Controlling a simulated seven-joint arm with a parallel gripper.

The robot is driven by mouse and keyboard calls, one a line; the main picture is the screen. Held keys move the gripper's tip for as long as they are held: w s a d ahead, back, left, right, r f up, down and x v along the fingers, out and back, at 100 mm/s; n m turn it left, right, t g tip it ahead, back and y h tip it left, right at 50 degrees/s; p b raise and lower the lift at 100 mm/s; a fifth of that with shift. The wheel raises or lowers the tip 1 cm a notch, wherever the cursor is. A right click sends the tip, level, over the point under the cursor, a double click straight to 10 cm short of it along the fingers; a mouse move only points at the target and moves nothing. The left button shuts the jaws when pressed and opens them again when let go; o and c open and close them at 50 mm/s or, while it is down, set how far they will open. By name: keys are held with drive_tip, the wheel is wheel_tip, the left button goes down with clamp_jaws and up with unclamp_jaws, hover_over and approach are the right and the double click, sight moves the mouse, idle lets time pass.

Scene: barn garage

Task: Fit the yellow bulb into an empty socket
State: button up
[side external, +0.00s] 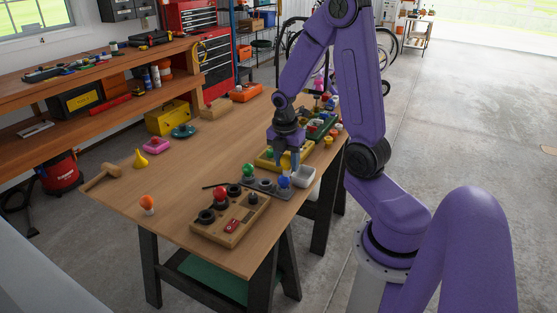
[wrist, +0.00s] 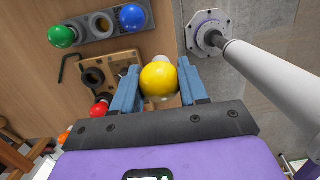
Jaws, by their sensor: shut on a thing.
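My gripper (wrist: 158,88) is shut on the yellow bulb (wrist: 158,79), whose round globe sits between the blue fingers in the wrist view. In the side view my gripper (side external: 287,162) is above the far right part of the table, near a grey socket strip (side external: 273,190). The strip holds a green bulb (side external: 248,169) and a blue bulb (side external: 284,182), with an empty dark socket (wrist: 100,25) between them in the wrist view. The held bulb's base is mostly hidden.
An orange bulb (side external: 147,202), a yellow cone-like object (side external: 140,159) and a wooden mallet (side external: 100,178) are at left.

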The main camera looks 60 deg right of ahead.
drive_tip(key=shift+s+a+r, duration=0.3)
drive_tip(key=shift+s, duration=0.25)
drive_tip(key=shift+w+a, duration=0.1)
drive_tip(key=shift+a, duration=0.1)
drive_tip(key=w+a+f+n, duration=0.2)
drive_tip(key=w+a, duration=0.7)
drive_tip(key=w+a+f+n, duration=0.2)
drive_tip(key=w+a+n, duration=0.1)
drive_tip(key=w+a, duration=0.55)
drive_tip(key=shift+t, duration=0.3)
drive_tip(key=shift+w+d+f, duration=0.1)
drive_tip(key=shift+d+f, duration=0.05)
drive_tip(key=shift+f, duration=2.7)
drive_tip(key=shift+f, duration=0.6)
drive_tip(key=o, duration=0.8)
drive_tip(key=shift+c, duration=0.2)
